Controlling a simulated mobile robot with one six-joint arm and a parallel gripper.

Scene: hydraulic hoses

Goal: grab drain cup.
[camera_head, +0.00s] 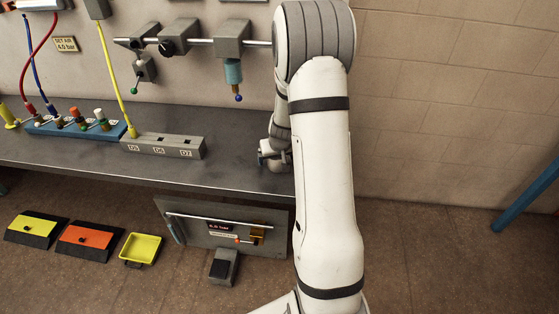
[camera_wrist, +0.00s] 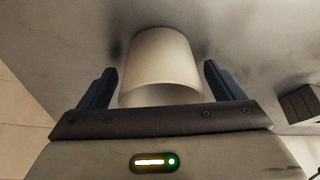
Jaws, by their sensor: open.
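The drain cup, a plain off-white cup (camera_wrist: 160,62), stands in the wrist view directly ahead of my gripper (camera_wrist: 160,85). The two dark blue fingers are apart, one on each side of the cup, with a gap showing on both sides. The near part of the cup lies between the fingers. In the head view my gripper (camera_head: 272,158) is low over the right part of the grey bench (camera_head: 235,125), partly hidden by my arm. The cup cannot be made out in that view.
A grey block with labelled sockets (camera_head: 165,146) stands on the bench left of my gripper; a dark block (camera_wrist: 300,103) shows at right in the wrist view. A rail with fittings (camera_head: 200,40) runs above. A blue rack (camera_head: 75,127) with hose ends stands further left.

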